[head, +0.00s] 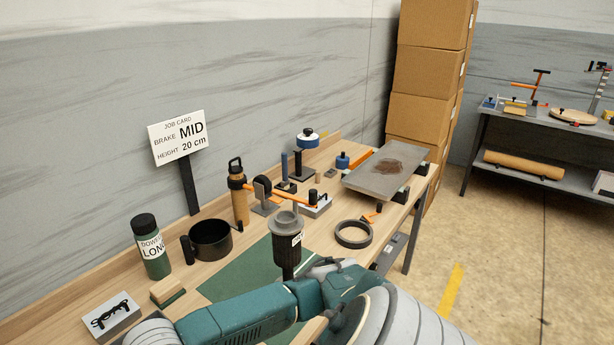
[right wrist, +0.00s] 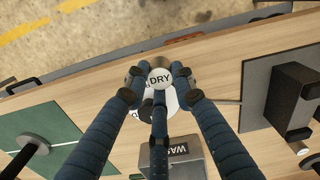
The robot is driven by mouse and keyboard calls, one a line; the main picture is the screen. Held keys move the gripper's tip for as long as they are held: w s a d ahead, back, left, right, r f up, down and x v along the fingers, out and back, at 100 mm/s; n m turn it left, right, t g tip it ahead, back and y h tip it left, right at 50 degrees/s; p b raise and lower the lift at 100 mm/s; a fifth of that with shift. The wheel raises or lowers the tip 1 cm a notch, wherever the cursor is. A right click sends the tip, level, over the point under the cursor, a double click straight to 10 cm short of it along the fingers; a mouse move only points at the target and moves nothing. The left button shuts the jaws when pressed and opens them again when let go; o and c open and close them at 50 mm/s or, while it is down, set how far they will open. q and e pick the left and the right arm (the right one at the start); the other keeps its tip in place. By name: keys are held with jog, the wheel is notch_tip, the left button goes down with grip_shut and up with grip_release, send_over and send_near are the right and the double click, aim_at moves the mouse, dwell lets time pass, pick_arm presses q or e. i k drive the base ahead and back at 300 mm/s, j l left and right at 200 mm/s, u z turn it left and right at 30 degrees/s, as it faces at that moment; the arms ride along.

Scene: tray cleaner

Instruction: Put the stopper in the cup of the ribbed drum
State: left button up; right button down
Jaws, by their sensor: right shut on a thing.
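In the right wrist view, the three fingers of my right gripper (right wrist: 155,82) are shut around a small round-topped piece marked DRY (right wrist: 160,77). I cannot tell for sure that this is the stopper; most of it is hidden by the fingers. A white rounded surface shows just below it, partly covered. In the head view, a dark upright drum (head: 287,252) with a lighter grey cup (head: 286,219) on top stands by the green mat; its ribs are too small to make out clearly. Neither gripper's fingers can be made out in the head view.
A black mug (head: 211,240), a green bottle (head: 152,249) and an orange-brown bottle (head: 240,203) stand along the wall side. A dark ring (head: 353,246) lies right of the drum. A stained grey tray (head: 365,181) is farther back. My arm covers the near bench.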

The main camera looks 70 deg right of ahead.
aim_at(286, 221)
jog(key=k+l, duration=0.1)
jog(key=l, duration=0.35)
jog(key=k+l, duration=0.15)
jog(key=l, duration=0.25)
jog(key=k+l+u, duration=0.1)
jog(key=l, duration=0.35)
jog(key=k+l, duration=0.15)
jog(key=l, duration=0.25)
